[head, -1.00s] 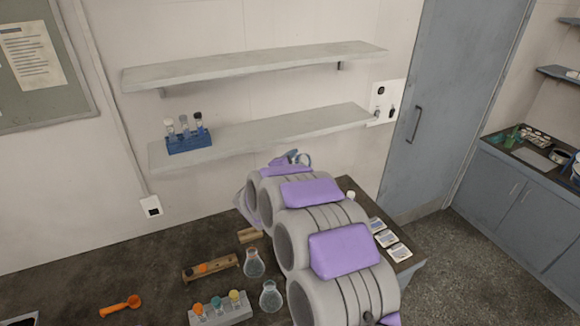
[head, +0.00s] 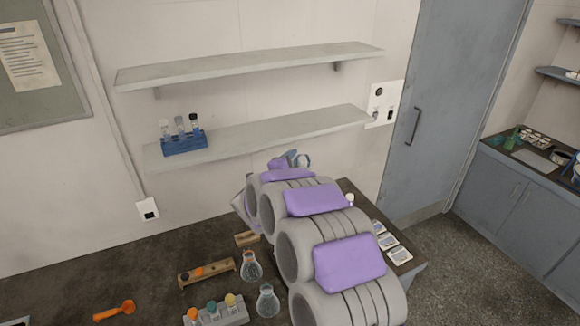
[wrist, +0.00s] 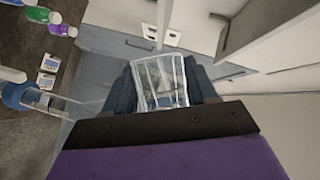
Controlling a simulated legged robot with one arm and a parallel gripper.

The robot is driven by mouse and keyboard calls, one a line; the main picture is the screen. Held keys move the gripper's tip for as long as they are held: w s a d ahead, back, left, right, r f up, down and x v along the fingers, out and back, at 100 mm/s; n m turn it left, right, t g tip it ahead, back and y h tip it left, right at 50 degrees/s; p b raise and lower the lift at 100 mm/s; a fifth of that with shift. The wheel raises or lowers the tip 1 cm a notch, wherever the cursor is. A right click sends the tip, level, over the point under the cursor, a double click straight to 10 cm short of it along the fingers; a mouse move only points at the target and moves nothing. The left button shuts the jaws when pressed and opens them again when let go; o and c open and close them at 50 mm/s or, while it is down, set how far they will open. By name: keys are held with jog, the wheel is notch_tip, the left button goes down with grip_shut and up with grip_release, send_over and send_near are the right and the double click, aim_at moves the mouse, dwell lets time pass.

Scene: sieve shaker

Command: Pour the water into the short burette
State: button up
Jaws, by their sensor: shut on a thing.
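My gripper (wrist: 162,90) is shut on a clear glass vessel (wrist: 160,78), which sits between its dark fingers in the wrist view. I cannot tell how much water is in it. A clear upright tube with a blue base (wrist: 62,103), likely the short burette, lies left of the gripper in the wrist view, which is rolled sideways. The tube's open end is close to the left finger; I cannot tell whether they touch. In the head view my gripper (head: 290,160) is small and mostly hidden behind my arm, and the tube cannot be made out.
Two wall shelves stand behind my arm; the lower shelf (head: 270,135) carries a blue tube rack (head: 184,145). On the dark bench (head: 90,270) are two flasks (head: 251,267), a tube rack (head: 216,312) and an orange spoon (head: 115,311). Capped bottles (wrist: 38,14) and cards (wrist: 47,70) lie near the tube.

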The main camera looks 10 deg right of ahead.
jog(key=shift+b, duration=0.3)
jog(key=shift+a+b, duration=0.45)
jog(key=shift+a, duration=0.15)
jog(key=shift+d+m+b, duration=0.3)
jog(key=shift+d+b, duration=0.1)
jog(key=shift+d, duration=0.1)
jog(key=shift+a+f+t+b, duration=0.1)
jog(key=shift+a+t+b, duration=0.25)
jog(key=shift+b, duration=0.3)
jog(key=shift+d+m+b, duration=0.25)
jog(key=shift+m+b, duration=0.05)
jog(key=shift+b, duration=0.25)
jog(key=shift+a+f+b, duration=0.1)
jog(key=shift+b, duration=0.45)
jog(key=shift+s+f+m+t+b, duration=0.2)
jog(key=shift+m+b, duration=0.4)
jog(key=shift+b, duration=1.2)
jog(key=shift+r+m+t+b, duration=0.25)
jog(key=shift+m+b, duration=0.25)
jog(key=shift+b, duration=1.1)
